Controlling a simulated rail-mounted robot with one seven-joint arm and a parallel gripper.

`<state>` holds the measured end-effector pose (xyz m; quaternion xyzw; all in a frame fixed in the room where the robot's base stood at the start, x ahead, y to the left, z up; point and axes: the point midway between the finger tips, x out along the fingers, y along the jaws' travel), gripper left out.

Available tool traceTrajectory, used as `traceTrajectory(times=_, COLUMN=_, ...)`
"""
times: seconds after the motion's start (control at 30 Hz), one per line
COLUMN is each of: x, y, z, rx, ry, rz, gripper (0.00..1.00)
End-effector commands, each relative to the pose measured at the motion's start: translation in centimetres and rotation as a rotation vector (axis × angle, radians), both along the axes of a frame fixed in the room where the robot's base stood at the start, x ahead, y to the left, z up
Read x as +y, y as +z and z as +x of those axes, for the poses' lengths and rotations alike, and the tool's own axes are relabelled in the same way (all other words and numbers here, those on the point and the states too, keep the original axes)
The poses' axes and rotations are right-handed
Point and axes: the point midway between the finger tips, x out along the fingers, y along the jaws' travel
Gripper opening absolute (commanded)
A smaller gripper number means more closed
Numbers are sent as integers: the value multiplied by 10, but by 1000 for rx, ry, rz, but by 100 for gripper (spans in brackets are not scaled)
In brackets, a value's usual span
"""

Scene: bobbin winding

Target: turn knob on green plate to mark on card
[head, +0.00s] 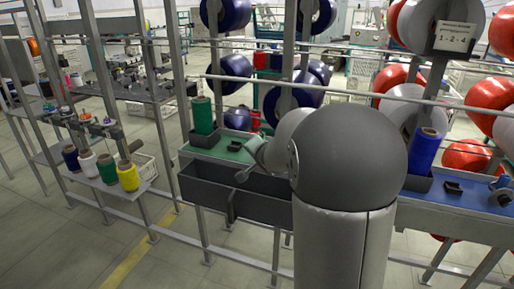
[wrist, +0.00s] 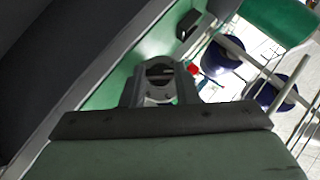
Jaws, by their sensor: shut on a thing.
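The green plate (head: 222,155) lies on the bench left of my arm in the head view, and it fills the strip under my gripper in the wrist view (wrist: 123,77). A dark round knob with a slot-like bar (wrist: 160,72) shows between the fingertips in the wrist view. My gripper (wrist: 161,90) is shut on this knob, pointing at the plate. My arm hides the knob in the head view. I cannot make out the card or its mark for this knob.
A green bobbin (head: 203,115) stands at the plate's left end, near a small black block (head: 236,146). A dark open bin (head: 215,189) runs along the plate's front. To the right are a blue plate (head: 460,209), a blue bobbin (head: 424,151) and a number sign (head: 455,38).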

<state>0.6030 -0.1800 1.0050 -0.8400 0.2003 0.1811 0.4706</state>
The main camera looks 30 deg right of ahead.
Motion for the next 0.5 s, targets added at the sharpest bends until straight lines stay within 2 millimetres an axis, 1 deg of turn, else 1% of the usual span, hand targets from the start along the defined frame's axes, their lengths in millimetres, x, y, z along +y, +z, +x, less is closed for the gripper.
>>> traceTrajectory(times=0.03, x=1, y=5, z=1, rx=25, ry=1, rz=-23, gripper=4)
traceTrajectory(times=0.5, x=6, y=-2, z=4, rx=247, ry=6, rz=-237, gripper=4)
